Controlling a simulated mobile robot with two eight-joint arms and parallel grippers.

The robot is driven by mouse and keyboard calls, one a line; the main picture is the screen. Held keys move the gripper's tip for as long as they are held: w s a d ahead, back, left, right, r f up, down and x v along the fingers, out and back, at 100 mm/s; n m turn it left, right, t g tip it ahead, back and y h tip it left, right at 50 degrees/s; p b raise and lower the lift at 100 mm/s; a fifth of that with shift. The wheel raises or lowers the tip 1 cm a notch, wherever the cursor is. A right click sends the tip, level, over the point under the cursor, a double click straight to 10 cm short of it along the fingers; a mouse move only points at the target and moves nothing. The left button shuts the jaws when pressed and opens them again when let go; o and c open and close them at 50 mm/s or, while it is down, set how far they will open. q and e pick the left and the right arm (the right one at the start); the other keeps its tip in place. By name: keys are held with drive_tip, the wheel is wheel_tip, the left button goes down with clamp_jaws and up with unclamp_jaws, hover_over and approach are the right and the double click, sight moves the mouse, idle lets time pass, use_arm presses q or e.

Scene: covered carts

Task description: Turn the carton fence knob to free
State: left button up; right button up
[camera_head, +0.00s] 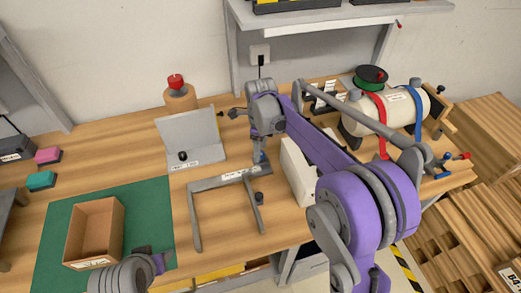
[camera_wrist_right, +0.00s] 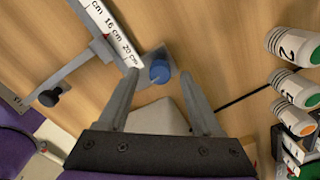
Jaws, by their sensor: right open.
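The carton fence (camera_head: 228,178) is a grey U-shaped frame with a white scale strip, lying on the wooden table. In the right wrist view its scale (camera_wrist_right: 112,32) reads 16 cm and 20 cm. A blue knob (camera_wrist_right: 160,72) sits on a grey plate at the scale's end. A black knob (camera_head: 258,198) is on the fence's right arm, also in the wrist view (camera_wrist_right: 50,97). My right gripper (camera_wrist_right: 158,76) is open and points down, its fingertips either side of the blue knob in that view; contact cannot be told. My left gripper (camera_head: 150,262) is at the bottom left, its jaws unclear.
An open brown carton (camera_head: 118,232) lies on a green mat (camera_head: 50,240). A grey panel (camera_head: 190,138) stands behind the fence. A white block (camera_head: 297,172) is close to my right arm. Several numbered white bottles (camera_wrist_right: 292,84) stand beside the right gripper. A white roller (camera_head: 392,108) is at the back right.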

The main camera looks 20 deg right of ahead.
drive_tip(key=shift+f, duration=0.5)
drive_tip(key=shift+c, duration=0.2)
clamp_jaws()
use_arm(q)
drive_tip(key=shift+f, duration=0.1)
